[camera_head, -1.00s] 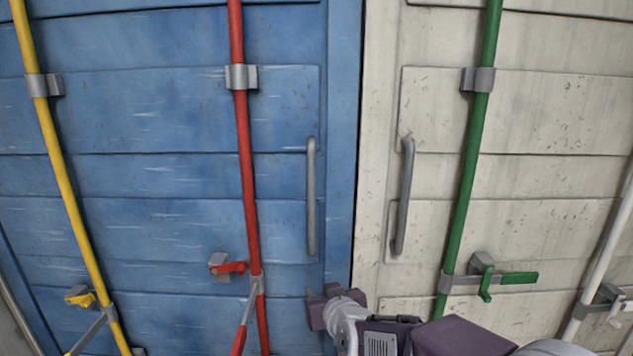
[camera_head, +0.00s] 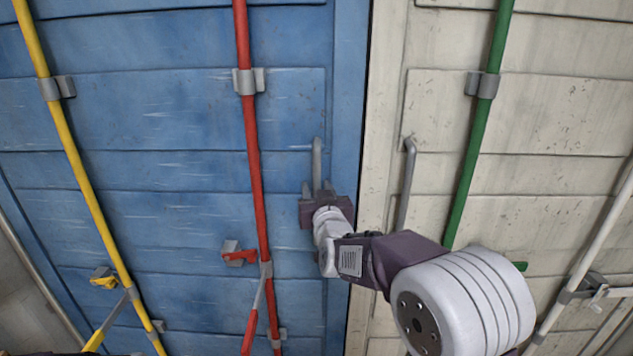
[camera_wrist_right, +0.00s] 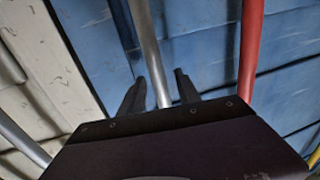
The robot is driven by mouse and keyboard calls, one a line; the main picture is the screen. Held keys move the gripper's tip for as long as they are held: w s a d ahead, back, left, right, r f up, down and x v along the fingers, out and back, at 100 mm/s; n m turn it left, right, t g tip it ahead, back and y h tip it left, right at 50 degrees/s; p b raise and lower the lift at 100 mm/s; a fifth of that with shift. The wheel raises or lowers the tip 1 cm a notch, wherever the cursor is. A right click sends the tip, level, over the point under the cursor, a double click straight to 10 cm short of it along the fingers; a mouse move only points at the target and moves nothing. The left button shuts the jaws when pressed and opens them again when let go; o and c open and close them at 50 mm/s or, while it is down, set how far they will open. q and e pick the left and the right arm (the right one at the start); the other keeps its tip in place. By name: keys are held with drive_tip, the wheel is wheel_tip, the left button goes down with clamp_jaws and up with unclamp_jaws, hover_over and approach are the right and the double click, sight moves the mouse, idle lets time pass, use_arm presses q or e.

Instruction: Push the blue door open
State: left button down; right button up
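The blue door (camera_head: 190,110) fills the left half of the head view, beside the white door. Its grey vertical handle (camera_head: 317,158) is near its right edge and also shows in the right wrist view (camera_wrist_right: 150,50). My right gripper (camera_head: 318,188) is in front of the handle's lower part and hides it. In the right wrist view its two dark fingers (camera_wrist_right: 160,86) are apart, one on each side of the handle bar, with gaps visible. The gripper is open. My left gripper is not in view.
The white door (camera_head: 540,130) has a green bar (camera_head: 482,120) and its own grey handle (camera_head: 407,175), partly hidden by my right arm. A red bar (camera_head: 250,150) and a yellow bar (camera_head: 75,160) run down the blue door. A red latch (camera_head: 240,257) sits low beside the red bar.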

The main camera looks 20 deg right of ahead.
drive_tip(key=shift+w, duration=0.25)
drive_tip(key=shift+s, duration=0.1)
drive_tip(key=shift+c, duration=0.3)
clamp_jaws()
idle(1.0)
